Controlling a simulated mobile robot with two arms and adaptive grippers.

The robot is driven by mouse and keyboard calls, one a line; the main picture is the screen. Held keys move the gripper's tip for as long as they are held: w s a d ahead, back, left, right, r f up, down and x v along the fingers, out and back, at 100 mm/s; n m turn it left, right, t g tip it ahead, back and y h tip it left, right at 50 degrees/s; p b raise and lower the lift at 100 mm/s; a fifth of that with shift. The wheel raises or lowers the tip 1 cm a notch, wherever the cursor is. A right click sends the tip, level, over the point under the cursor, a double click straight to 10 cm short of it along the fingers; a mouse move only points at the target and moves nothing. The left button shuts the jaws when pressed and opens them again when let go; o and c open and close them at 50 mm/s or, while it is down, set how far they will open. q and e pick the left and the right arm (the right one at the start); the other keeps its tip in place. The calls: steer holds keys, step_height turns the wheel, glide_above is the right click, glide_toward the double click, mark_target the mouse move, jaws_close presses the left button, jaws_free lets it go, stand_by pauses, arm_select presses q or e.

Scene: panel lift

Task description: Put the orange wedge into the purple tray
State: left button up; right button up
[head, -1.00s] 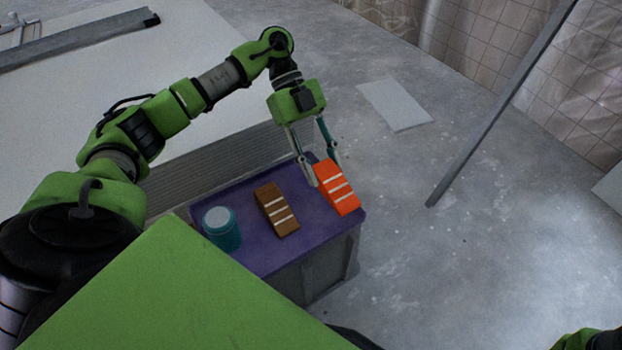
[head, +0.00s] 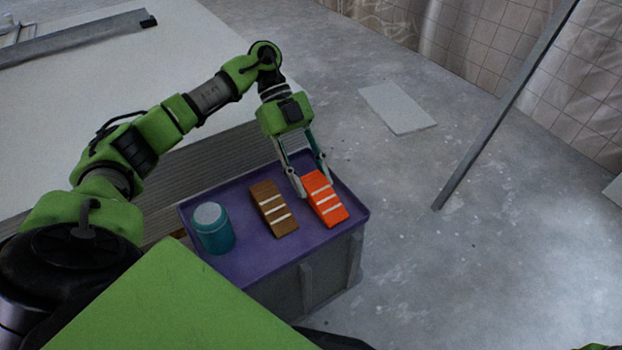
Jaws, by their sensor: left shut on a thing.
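The orange wedge (head: 328,203), with white stripes, is at the right end of the purple tray (head: 262,254), inside its outline in the head view. My left gripper (head: 313,187) is shut on the far end of the wedge, with one finger on each side. I cannot tell whether the wedge rests on the tray floor or hangs just above it. My right gripper is not in view.
A brown striped wedge (head: 273,209) and a teal can with a pale lid (head: 213,228) stand in the tray. The tray sits on a grey crate (head: 325,270). A grey pole (head: 500,115) leans farther right. A large pale panel stack (head: 110,90) lies behind.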

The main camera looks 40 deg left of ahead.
arm_select(q)
steer(key=shift+f, duration=0.1)
steer(key=o, duration=1.1)
